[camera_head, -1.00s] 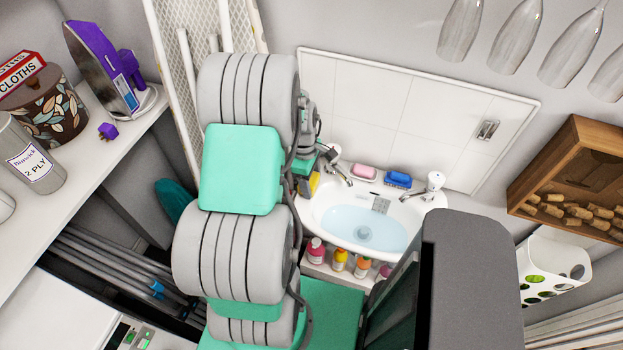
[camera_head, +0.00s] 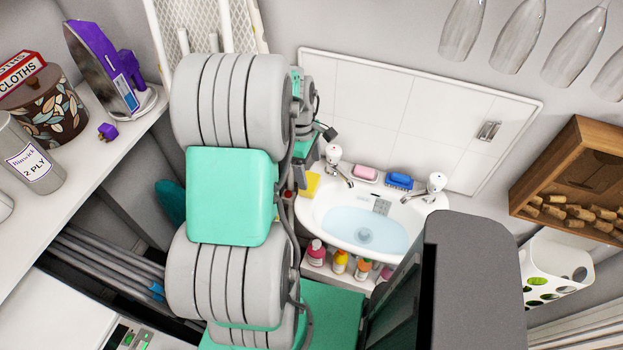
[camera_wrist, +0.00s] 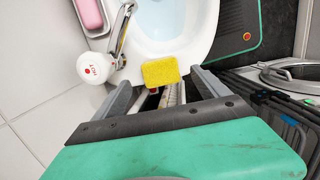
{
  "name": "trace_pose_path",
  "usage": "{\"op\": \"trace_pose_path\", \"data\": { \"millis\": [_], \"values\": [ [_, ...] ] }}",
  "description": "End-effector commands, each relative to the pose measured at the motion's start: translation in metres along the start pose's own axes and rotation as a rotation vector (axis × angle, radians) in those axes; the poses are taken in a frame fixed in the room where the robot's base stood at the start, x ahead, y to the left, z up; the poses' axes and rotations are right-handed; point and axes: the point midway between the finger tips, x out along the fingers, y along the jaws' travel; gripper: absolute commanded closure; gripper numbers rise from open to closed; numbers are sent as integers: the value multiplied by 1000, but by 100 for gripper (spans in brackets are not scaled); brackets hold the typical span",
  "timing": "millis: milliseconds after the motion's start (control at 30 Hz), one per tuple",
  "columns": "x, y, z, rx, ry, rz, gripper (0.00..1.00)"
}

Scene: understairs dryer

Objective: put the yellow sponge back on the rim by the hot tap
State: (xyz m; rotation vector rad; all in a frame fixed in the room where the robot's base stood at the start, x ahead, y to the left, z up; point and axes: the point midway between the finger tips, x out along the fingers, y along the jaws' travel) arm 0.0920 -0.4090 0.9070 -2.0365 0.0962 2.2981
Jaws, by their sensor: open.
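The yellow sponge (camera_head: 311,185) lies at the left end of the white basin's rim (camera_head: 318,214), beside the hot tap (camera_head: 333,156). In the wrist view the sponge (camera_wrist: 160,71) sits on the rim's outer edge, apart from the hot tap (camera_wrist: 98,67) with its red-marked white head. My gripper (camera_wrist: 161,83) is open, one finger to each side of the sponge's near edge, and no grip on it shows. Whether the fingertips touch it, I cannot tell. In the head view my arm hides most of the gripper.
A pink soap (camera_head: 365,172) and a blue sponge or brush (camera_head: 399,180) lie at the back of the basin. The cold-side tap (camera_head: 434,184) stands at right. Several bottles (camera_head: 340,261) stand below the basin. A tiled splashback (camera_head: 400,110) rises behind.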

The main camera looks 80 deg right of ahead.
Motion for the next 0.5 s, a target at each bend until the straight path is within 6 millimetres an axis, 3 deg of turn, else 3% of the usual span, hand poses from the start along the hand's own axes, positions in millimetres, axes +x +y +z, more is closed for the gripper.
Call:
{"op": "trace_pose_path", "data": {
  "millis": [200,367,433,500],
  "values": [
    [-43,0,0,-1,0,2,15],
    [-52,-1,-1,-2,1,0,15],
    [-58,-4,-12,-6,5,11,15],
    [-71,-16,-39,-17,17,35,15]
  ]
}}
